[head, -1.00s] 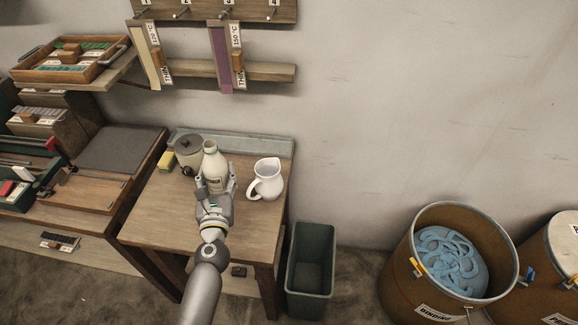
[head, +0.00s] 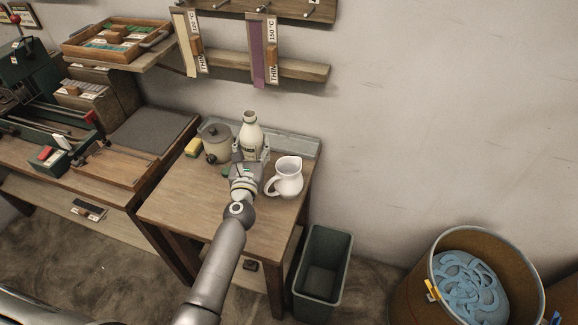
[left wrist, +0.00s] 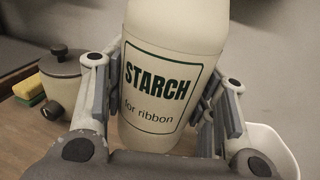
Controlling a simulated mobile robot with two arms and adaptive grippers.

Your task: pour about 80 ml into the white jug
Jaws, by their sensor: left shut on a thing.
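A cream bottle (head: 251,131) with a narrow neck stands upright in my left gripper (head: 248,160). In the left wrist view its label on the bottle (left wrist: 165,85) reads "STARCH for ribbon", and the fingers (left wrist: 165,105) close on both sides of it. The bottle appears raised above the small wooden table; its base is partly hidden by the gripper. The white jug (head: 288,178) stands upright on the table, just right of the gripper, with its handle toward the left. Part of the white jug (left wrist: 268,148) shows at right in the left wrist view. My right gripper is out of view.
A lidded grey pot (head: 216,146) and a yellow-green sponge (head: 193,147) stand left of the bottle. The table's front (head: 190,205) is bare. A dark bin (head: 324,265) stands on the floor right of the table. Tape strips hang on the rack above.

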